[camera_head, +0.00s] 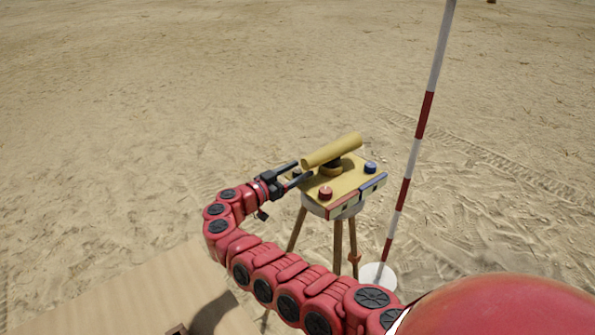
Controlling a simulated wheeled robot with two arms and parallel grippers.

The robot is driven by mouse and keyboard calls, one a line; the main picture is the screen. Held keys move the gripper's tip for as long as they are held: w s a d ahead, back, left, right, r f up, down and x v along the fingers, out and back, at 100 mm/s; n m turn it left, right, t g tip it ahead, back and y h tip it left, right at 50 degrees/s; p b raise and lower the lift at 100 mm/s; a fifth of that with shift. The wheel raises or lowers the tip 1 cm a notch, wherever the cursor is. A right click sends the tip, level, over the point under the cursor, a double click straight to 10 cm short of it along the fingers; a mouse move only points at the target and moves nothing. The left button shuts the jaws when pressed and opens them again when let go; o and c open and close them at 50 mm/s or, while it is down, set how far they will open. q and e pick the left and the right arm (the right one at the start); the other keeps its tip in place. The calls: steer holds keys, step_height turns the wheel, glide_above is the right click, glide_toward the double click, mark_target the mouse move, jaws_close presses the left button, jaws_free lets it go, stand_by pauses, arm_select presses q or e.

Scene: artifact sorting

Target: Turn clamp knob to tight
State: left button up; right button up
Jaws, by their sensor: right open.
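A yellow instrument plate (345,183) sits on a tripod (338,240), with a yellow tube (332,151) across its top. A red knob (325,193) stands at the plate's near corner and a blue knob (370,167) at its right side. A small red part (354,258) is on a tripod leg. I cannot tell which of these is the clamp knob. My right gripper (299,171) is open at the plate's left edge, its dark fingers pointing toward the tube. A small dark shape shows between the fingers; contact is unclear. My left gripper is out of view.
A red-and-white pole (416,150) rises right of the tripod from a white round base (378,277). A wooden board or tabletop (130,295) lies at the lower left. Open sand surrounds the tripod.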

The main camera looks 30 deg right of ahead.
steer(key=s+a+b, duration=0.1)
steer(key=s+a, duration=0.1)
steer(key=a, duration=1.5)
steer(key=shift+s, duration=0.15)
